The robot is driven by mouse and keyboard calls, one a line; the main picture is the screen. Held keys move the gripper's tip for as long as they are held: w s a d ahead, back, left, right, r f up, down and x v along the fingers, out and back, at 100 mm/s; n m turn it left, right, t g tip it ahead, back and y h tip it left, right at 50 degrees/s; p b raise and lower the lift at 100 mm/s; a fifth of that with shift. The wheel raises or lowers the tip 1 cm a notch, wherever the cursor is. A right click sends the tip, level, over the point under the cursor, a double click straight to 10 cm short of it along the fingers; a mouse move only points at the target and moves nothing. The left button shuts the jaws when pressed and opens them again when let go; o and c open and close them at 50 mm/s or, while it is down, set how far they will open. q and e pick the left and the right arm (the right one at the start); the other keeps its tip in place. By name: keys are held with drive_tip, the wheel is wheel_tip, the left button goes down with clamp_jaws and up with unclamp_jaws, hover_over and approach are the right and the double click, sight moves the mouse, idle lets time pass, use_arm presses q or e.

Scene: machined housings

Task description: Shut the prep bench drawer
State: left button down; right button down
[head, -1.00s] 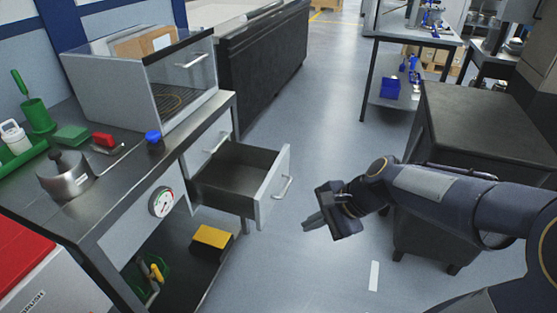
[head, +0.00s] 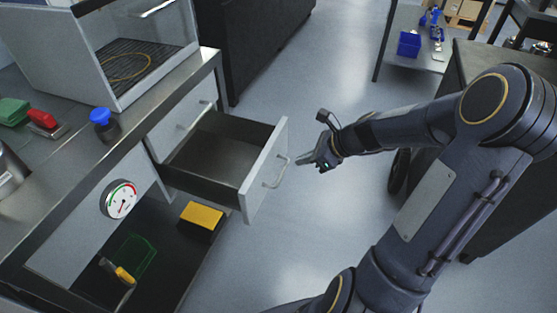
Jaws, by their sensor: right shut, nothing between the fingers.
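The prep bench drawer (head: 262,172) stands pulled out from the bench, with its dark inside empty. Its light grey front panel faces right and carries a bar handle (head: 276,172). My right gripper (head: 303,160) is shut and empty. It is just to the right of the drawer front near the handle, and in the picture a small gap shows between the fingertips and the handle. My left gripper is out of the frame.
The bench top (head: 160,108) holds a clear-fronted case (head: 120,60), a blue-capped item (head: 103,122) and a red item (head: 43,120). A gauge (head: 119,199) is on the bench front. A yellow box (head: 201,215) lies below the drawer. Open floor lies right of the drawer.

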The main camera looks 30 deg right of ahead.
sight(269, 164)
drive_tip(key=w+a+f, duration=0.2)
drive_tip(key=w+a, duration=0.1)
drive_tip(key=w+a+f, duration=0.1)
drive_tip(key=shift+w+a+f+b, duration=0.15)
drive_tip(key=shift+w+f+b, duration=0.1)
drive_tip(key=shift+w+b, duration=0.15)
drive_tip(key=shift+w+a, duration=0.35)
drive_tip(key=shift+w, duration=0.1)
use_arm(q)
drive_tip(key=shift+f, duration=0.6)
